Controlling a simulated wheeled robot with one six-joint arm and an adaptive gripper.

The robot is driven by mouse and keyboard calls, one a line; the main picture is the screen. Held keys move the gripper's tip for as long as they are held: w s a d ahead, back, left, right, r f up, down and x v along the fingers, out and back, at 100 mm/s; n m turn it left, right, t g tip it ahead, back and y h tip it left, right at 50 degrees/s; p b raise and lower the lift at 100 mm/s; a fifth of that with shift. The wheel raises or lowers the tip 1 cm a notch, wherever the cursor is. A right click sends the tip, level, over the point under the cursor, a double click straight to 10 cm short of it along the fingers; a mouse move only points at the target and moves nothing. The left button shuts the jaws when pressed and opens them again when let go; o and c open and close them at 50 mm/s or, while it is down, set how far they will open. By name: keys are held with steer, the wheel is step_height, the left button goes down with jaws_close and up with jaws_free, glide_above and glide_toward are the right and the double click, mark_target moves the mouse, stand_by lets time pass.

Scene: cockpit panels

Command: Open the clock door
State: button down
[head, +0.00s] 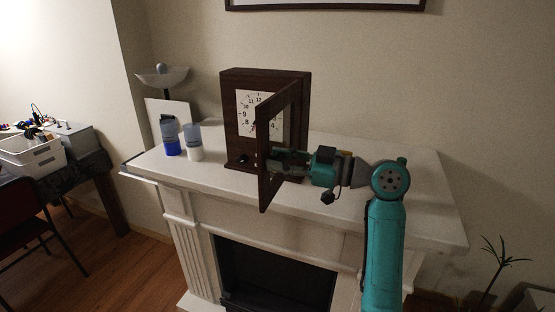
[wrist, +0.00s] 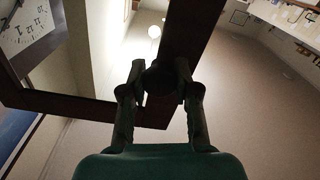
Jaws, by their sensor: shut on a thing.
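The clock (head: 250,88) is a dark wooden box with a white dial, standing upright on the white mantel. Its framed door (head: 264,180) stands swung out from the clock body towards the front. My gripper (head: 274,160) reaches in from the right and is at the door's outer edge. In the wrist view, my gripper (wrist: 160,88) is shut on the dark door frame (wrist: 72,108) near its corner, around the knob. The clock dial (wrist: 24,24) shows at the upper left there. The fingertips are partly hidden by the door in the head view.
A blue-filled container (head: 170,138) and a whitish one (head: 194,142) stand left of the clock on the mantel (head: 400,205). A lamp-like bowl stand (head: 162,76) is behind them. The mantel is clear to the right. A plant (head: 492,262) stands at the lower right.

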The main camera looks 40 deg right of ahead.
steer(key=c, duration=0.8)
jaws_free()
steer(key=v, duration=1.2)
